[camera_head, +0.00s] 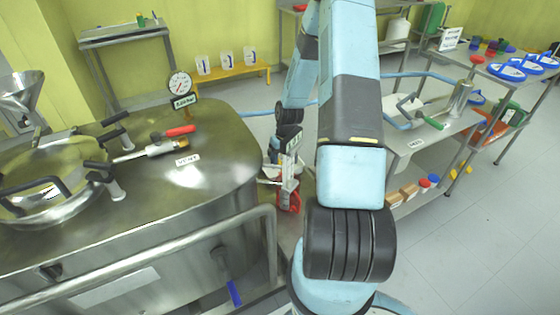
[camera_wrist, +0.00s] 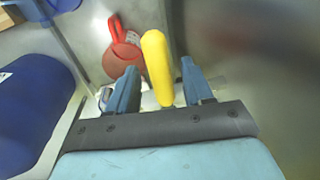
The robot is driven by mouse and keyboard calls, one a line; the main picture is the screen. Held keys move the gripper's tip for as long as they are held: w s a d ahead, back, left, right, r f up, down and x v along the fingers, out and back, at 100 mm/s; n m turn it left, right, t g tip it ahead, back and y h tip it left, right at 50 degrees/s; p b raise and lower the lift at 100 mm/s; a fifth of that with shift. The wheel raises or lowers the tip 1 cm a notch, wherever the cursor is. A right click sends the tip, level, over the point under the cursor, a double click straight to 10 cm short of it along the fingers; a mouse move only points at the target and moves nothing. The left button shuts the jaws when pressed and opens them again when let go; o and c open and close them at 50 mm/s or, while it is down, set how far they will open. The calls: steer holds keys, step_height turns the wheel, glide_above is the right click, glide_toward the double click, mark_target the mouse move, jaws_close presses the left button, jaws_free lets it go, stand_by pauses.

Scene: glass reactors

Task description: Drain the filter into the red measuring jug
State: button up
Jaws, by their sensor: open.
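In the wrist view, my gripper (camera_wrist: 160,66) is open. Its two blue fingers stand either side of a yellow handle (camera_wrist: 157,62), with a gap showing at each side. The red measuring jug (camera_wrist: 121,58) is beyond the fingers, left of the handle, with its red grip upward. In the head view the jug (camera_head: 289,201) shows in part, low beside the large steel vessel (camera_head: 225,140), which may be the filter. My arm hides much of that spot, and the gripper's fingers are hard to make out there. I cannot see the jug's contents or any outlet above it.
A steel handrail (camera_head: 170,250) runs along the vessel's front. A blue lever (camera_head: 233,292) hangs below it. A dial gauge (camera_head: 180,84) stands on the vessel's far edge. A large blue rounded body (camera_wrist: 35,110) fills the wrist view's left. Open floor (camera_head: 460,240) lies at right.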

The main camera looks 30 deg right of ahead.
jaws_close()
stand_by(0.5)
steer(key=shift+a, duration=0.1)
